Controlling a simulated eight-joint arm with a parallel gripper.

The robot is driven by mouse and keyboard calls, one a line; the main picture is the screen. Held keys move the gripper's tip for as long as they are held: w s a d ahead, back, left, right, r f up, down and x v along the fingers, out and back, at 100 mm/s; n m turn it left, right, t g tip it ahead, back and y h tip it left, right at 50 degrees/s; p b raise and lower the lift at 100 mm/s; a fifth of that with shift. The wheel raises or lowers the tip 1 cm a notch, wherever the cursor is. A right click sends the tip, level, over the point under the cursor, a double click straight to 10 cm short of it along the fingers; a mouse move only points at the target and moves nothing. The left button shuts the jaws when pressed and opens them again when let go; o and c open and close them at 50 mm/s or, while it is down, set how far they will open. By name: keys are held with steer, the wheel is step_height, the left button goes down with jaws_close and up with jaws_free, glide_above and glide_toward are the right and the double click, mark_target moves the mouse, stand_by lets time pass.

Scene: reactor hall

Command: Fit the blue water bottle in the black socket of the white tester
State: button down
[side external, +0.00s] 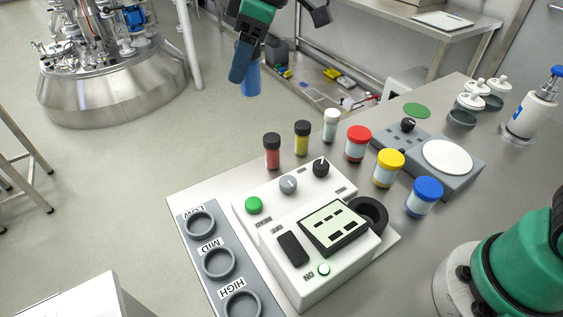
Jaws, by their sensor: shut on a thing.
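My gripper (241,70) is at the top of the side external view, high over the floor beyond the bench's far edge. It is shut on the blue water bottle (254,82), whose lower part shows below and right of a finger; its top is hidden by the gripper. The white tester (305,284) stands on the bench, with a screen, knobs and a green button. Its black socket (374,211) is a round ring at the tester's right side, and it looks empty. The bottle is well apart from it, up and left in the picture.
A grey rack (187,228) with LOW, MID, HIGH rings lies left.

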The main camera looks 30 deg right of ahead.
steer(key=s+d+f+n+g+y, duration=0.1)
steer(key=s+d+f+n, duration=0.4)
steer(key=s, duration=0.4)
steer(key=n+g, duration=0.2)
steer(key=n, duration=0.1)
glide_above(368, 204)
steer(key=s+a, duration=0.1)
steer(key=a, duration=0.1)
step_height(368, 204, down, 6)
steer(key=shift+s+a+f, duration=0.1)
steer(key=shift+s+f, duration=0.05)
steer(key=shift+f, duration=2.35)
steer(key=shift+f, duration=0.55)
steer(key=shift+c, duration=1.9)
jaws_free()
steer(key=shift+o, duration=0.9)
step_height(368, 204, up, 7)
